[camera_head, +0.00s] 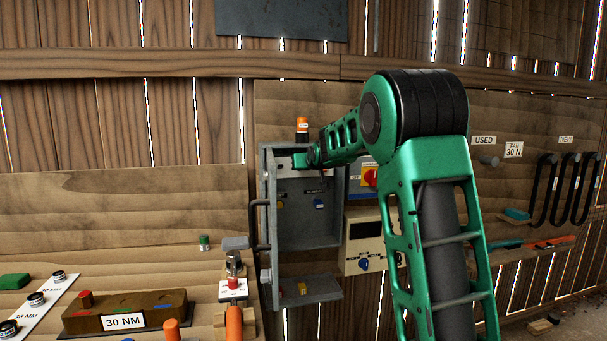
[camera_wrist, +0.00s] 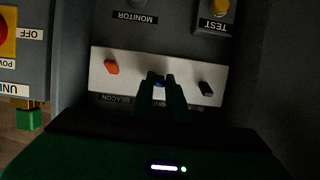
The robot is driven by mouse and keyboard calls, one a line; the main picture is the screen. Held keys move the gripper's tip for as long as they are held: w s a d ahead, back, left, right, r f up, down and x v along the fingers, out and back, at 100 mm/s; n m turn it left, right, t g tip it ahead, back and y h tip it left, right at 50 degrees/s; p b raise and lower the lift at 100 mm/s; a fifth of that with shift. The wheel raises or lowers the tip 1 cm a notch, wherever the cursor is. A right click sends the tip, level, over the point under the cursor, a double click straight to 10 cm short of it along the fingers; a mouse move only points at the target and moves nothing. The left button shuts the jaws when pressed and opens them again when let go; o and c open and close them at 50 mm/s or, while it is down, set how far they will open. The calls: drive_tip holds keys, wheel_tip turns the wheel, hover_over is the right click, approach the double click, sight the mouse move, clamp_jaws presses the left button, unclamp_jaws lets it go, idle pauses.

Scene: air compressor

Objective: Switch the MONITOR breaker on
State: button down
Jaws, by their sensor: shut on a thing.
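The breaker strip (camera_wrist: 100,85) is a pale panel inside the open grey cabinet (camera_head: 308,240). It bears an orange lever (camera_wrist: 111,67), a blue lever (camera_wrist: 158,80) in the middle and a black lever (camera_wrist: 206,89). My gripper (camera_wrist: 160,80) is shut around the blue middle lever, which shows only as a small bit between the fingertips. Upside-down lettering by the strip reads BEACON near the orange lever; the middle label is mostly hidden by my fingers. A MONITOR label (camera_wrist: 135,17) sits on the grey panel apart from the strip. Whether the blue lever is on or off is unclear.
A yellow TEST button (camera_wrist: 220,7) sits near the strip. A red and yellow OFF switch (camera_head: 370,177) and a cream box (camera_head: 365,245) stand right of the cabinet. An orange beacon (camera_head: 302,125) is on top. The cabinet walls closely surround my gripper.

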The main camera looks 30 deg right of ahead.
drive_tip(key=shift+w+r+g+y, duration=0.25)
drive_tip(key=shift+r+g, duration=0.25)
drive_tip(key=shift+g, duration=0.4)
drive_tip(key=c, duration=1.7)
unclamp_jaws()
drive_tip(key=shift+s, duration=0.1)
drive_tip(key=v, duration=1)
drive_tip(key=shift+s+r, duration=0.15)
drive_tip(key=shift+r, duration=0.05)
